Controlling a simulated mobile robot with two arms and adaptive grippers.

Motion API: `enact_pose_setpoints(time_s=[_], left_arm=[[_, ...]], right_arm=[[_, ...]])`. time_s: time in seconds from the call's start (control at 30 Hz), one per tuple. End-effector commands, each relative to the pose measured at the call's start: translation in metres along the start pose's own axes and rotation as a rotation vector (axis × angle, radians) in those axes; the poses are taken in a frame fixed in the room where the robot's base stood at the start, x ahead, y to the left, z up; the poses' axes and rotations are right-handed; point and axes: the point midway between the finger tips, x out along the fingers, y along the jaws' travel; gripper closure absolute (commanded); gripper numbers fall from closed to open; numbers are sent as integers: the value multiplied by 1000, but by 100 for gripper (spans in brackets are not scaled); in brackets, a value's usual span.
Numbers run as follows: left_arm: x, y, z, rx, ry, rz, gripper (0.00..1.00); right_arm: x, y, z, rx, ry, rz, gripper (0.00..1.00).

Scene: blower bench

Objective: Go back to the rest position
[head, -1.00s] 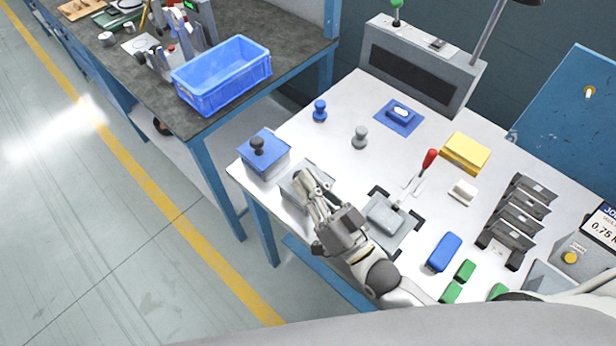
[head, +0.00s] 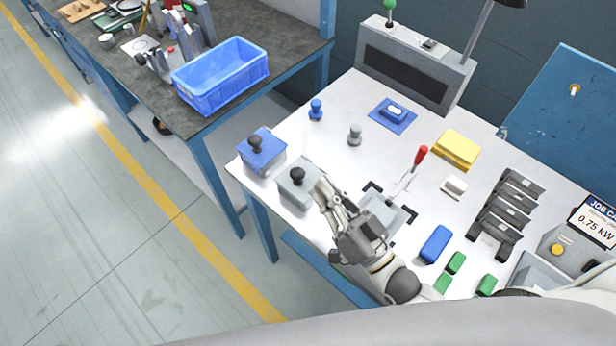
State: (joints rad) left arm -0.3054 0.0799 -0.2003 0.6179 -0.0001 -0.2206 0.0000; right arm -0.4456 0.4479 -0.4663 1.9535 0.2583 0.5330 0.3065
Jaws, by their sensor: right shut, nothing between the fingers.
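My right gripper (head: 328,196) is over the front part of the white bench (head: 300,143), its fingers shut with nothing between them. Its tips are just right of a grey box with a black knob (head: 297,184), apart from it as far as I can tell. A blue box with a black knob (head: 262,152) stands to the left of the grey one. The gripper's body partly hides a grey clamp fixture with a red-handled lever (head: 421,157). My left gripper is not in view.
A blue bin (head: 222,80) stands on the dark side bench. Blue and grey knobs, a blue pad (head: 392,115), a yellow block (head: 456,149), a dark rack (head: 507,215), a blue block (head: 435,244) and green blocks (head: 455,263) sit on the white bench. Floor at left is clear.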

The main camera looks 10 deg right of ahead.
Motion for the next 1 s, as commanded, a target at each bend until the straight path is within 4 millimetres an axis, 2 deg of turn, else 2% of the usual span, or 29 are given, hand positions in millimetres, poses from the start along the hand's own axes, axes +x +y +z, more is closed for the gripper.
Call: enact_pose_setpoints(time_s=[0.03, 0.2, 0.33, 0.57, 0.67, 1.0], left_arm=[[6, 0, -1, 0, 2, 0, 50], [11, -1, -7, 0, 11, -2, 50], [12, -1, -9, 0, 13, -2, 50], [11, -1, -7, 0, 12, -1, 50], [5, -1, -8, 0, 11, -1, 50], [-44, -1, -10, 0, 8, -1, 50]], right_arm=[[-12, 2, 3, 1, -3, 1, 100], [-34, 5, 1, 1, -2, 1, 100], [-41, 5, -1, 2, 1, 0, 100], [-42, 5, -2, 1, 2, 0, 100], [-41, 3, -8, 1, 2, 0, 100], [-25, -16, -51, 1, 2, 0, 100]])
